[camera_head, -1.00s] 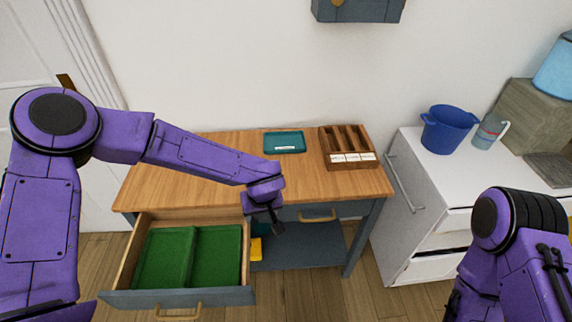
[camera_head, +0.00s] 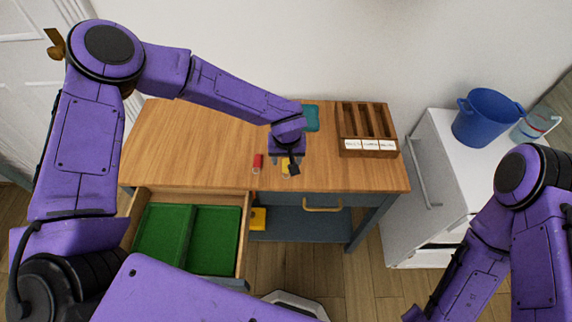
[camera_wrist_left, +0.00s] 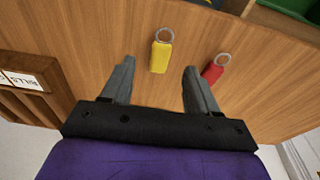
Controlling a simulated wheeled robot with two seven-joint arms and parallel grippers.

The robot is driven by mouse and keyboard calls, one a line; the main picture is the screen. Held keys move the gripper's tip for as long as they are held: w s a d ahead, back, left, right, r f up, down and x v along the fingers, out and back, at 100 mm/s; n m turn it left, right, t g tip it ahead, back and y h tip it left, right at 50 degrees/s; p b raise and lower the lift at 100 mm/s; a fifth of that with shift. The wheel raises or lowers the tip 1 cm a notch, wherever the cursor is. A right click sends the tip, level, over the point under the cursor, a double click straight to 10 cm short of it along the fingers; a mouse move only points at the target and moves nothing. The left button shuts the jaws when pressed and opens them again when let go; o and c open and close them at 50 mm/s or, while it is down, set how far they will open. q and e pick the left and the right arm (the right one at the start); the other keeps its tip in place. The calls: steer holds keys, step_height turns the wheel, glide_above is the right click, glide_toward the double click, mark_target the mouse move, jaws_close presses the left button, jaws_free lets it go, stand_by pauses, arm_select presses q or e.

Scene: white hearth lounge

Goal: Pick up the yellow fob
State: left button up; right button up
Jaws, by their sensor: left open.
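The yellow fob (camera_head: 285,167) lies on the wooden table top near its front edge, partly hidden by my gripper in the head view. In the left wrist view the yellow fob (camera_wrist_left: 161,56) has a metal ring at its far end. My left gripper (camera_head: 287,166) is open, pointing down over the table. In the wrist view its fingertips (camera_wrist_left: 158,67) are on either side of the fob's near end, with nothing held. Whether the fingers are at the fob's height I cannot tell. My right arm shows at the right; its gripper is out of view.
A red fob (camera_head: 257,162) lies close beside the yellow one. A wooden divided box (camera_head: 370,152) with white labels and a teal tray (camera_head: 312,118) stand behind. An open drawer (camera_head: 245,225) with green lining juts out at front left. The table's left part is clear.

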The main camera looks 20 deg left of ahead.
mark_target(286, 167)
arm_select(q)
steer(key=f, duration=0.2)
steer(key=w+f+p, duration=0.1)
steer(key=f, duration=0.2)
steer(key=shift+a+f, duration=0.1)
steer(key=shift+a, duration=0.1)
steer(key=shift+s+r, duration=0.2)
steer(key=shift+s, duration=0.05)
steer(key=shift+c, duration=0.6)
steer(key=shift+w+f, duration=0.1)
jaws_close()
